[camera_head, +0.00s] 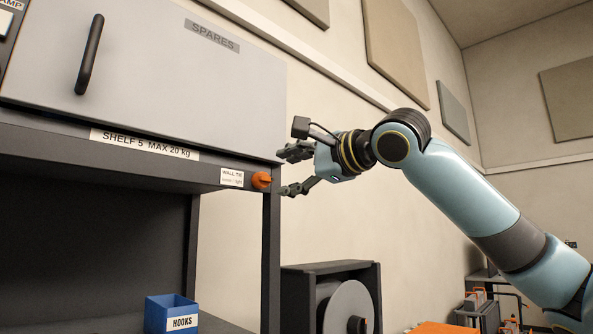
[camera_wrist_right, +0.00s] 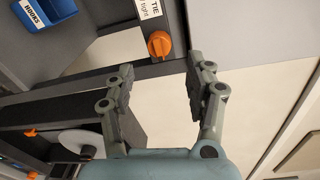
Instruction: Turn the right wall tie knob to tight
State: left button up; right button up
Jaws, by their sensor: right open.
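The right wall tie knob (camera_head: 261,180) is a small orange knob at the right end of the dark shelf edge, beside a white WALL TIE label (camera_head: 232,177). In the right wrist view the knob (camera_wrist_right: 160,45) sits ahead of the fingertips, a little left of the middle of the gap. My right gripper (camera_head: 287,171) is open and empty, just right of the knob and apart from it. Its two fingers also show in the right wrist view (camera_wrist_right: 161,75). The label's small print is too small to read fully. My left gripper is not in view.
A grey SPARES cabinet (camera_head: 150,75) with a black handle stands above the shelf edge. A blue HOOKS bin (camera_head: 171,314) sits on the lower shelf. A dark frame with a grey reel (camera_head: 348,305) stands below my right arm.

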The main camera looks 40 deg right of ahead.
jog(key=shift+s, duration=0.9)
